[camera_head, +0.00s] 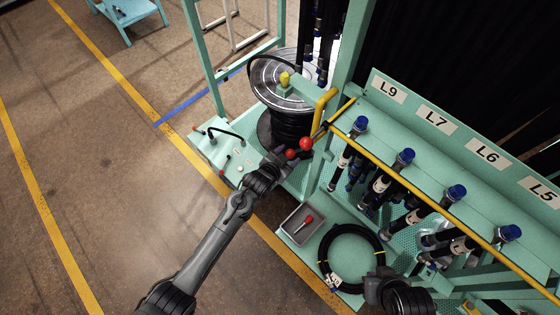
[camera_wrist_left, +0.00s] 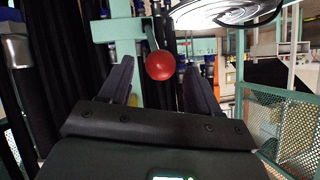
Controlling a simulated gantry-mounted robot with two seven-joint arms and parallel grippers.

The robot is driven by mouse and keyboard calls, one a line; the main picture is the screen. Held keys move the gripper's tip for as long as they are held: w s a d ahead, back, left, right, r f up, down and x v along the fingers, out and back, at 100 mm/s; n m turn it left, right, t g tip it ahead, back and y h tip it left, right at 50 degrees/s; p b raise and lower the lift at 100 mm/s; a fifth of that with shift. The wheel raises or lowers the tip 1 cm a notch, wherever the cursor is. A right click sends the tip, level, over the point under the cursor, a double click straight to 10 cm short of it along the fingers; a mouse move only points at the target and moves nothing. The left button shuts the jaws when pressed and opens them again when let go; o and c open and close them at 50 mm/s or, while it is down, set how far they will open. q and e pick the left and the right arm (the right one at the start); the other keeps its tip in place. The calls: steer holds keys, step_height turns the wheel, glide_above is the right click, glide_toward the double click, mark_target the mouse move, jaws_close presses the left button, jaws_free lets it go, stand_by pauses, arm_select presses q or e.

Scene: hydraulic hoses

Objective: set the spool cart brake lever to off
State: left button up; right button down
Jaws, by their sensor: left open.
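The hose spool (camera_head: 283,95) stands on the green cart, wound with black hose. Two red ball knobs show near its lower right: one (camera_head: 306,143) is clear of my gripper, the other (camera_head: 291,154) is at my fingertips. In the left wrist view, a red ball knob (camera_wrist_left: 161,66) on a thin stem shows between the fingers, with gaps on both sides. I cannot tell which of the two head-view knobs it is, or read the lever's setting. My left gripper (camera_head: 284,154) is open and empty; its fingers also show in the wrist view (camera_wrist_left: 158,80). My right gripper's fingers do not show.
A yellow handle (camera_head: 324,108) and a yellow rail (camera_head: 430,190) run close to the right of the knobs. Blue-capped hoses (camera_head: 405,157) hang below the labelled panel. A grey tray (camera_head: 300,224) and a coiled hose (camera_head: 329,244) lie on the lower shelf. The left floor is open.

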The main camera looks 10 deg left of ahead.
arm_select(q)
steer(key=shift+v, duration=2.9)
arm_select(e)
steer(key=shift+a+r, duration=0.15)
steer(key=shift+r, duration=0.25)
